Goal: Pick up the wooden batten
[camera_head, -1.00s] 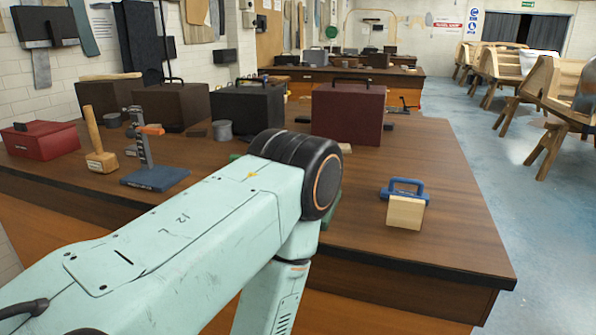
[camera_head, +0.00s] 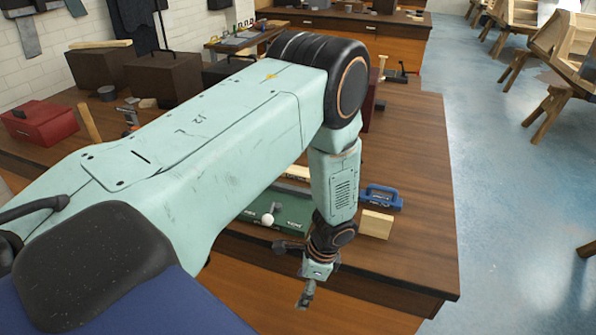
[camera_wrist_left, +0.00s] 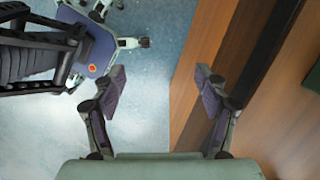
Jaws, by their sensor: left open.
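Several pale wooden pieces show in the head view, and I cannot tell surely which is the batten. A long strip (camera_head: 100,44) lies on a dark box at the back left. A pale piece (camera_head: 297,172) lies behind the green tray, partly hidden by my arm. My left gripper (camera_head: 307,293) hangs at the workbench's front edge, apart from these pieces. The left wrist view shows its fingers (camera_wrist_left: 160,92) spread with nothing between them. My right gripper is not in view.
A red box (camera_head: 40,124) sits at the left. The bench top (camera_head: 415,150) is clear at the right. Blue floor (camera_wrist_left: 150,60) shows below the left gripper.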

